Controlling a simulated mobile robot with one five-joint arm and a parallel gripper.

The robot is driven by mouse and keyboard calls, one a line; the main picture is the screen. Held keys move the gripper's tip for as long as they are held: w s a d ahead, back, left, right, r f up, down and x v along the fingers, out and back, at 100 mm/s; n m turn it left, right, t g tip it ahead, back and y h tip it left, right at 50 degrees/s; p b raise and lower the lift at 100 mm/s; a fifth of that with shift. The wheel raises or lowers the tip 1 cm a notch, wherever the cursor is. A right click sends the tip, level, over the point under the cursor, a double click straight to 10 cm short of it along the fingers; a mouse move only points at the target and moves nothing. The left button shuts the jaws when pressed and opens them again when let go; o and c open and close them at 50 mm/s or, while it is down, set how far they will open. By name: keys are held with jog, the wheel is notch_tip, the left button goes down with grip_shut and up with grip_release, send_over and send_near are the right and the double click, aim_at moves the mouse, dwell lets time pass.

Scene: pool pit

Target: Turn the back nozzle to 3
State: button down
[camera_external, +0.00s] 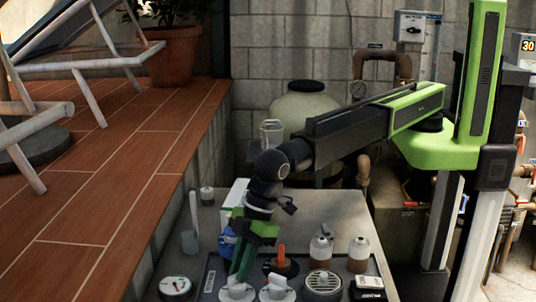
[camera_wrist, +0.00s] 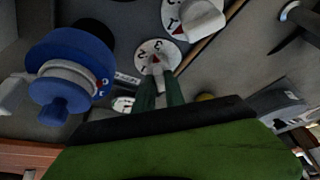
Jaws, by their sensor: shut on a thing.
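Two white dial nozzles with red marks stand side by side at the front of the bench in the external view: a left one (camera_external: 238,288) and a right one (camera_external: 277,289). I cannot tell for certain which is the back one. My gripper (camera_external: 240,274) points down and is shut on the left nozzle's knob. In the wrist view my dark green fingers (camera_wrist: 160,92) reach the white numbered dial (camera_wrist: 143,54). Its digits 1, 2 and 3 show around a red pointer, which seems to point up between 2 and 3. The other dial (camera_wrist: 198,18) is beyond it.
A blue flanged part (camera_wrist: 62,60) with red marks stands close to the left of my fingers in the wrist view. An orange-handled part (camera_external: 281,257), brown-and-white bottles (camera_external: 321,250) and a round gauge (camera_external: 174,287) crowd the bench. A raised wooden deck (camera_external: 110,200) borders its left side.

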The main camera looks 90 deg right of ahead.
jog(key=shift+s+a+m+h, duration=0.1)
jog(key=shift+m+h, duration=0.3)
jog(key=shift+m, duration=0.7)
jog(key=c, duration=1.6)
grip_release()
jog(key=shift+o, duration=1)
jog(key=shift+a+f, duration=0.1)
jog(key=shift+f, duration=0.15)
jog(key=shift+r, duration=0.1)
jog(key=shift+r, duration=0.15)
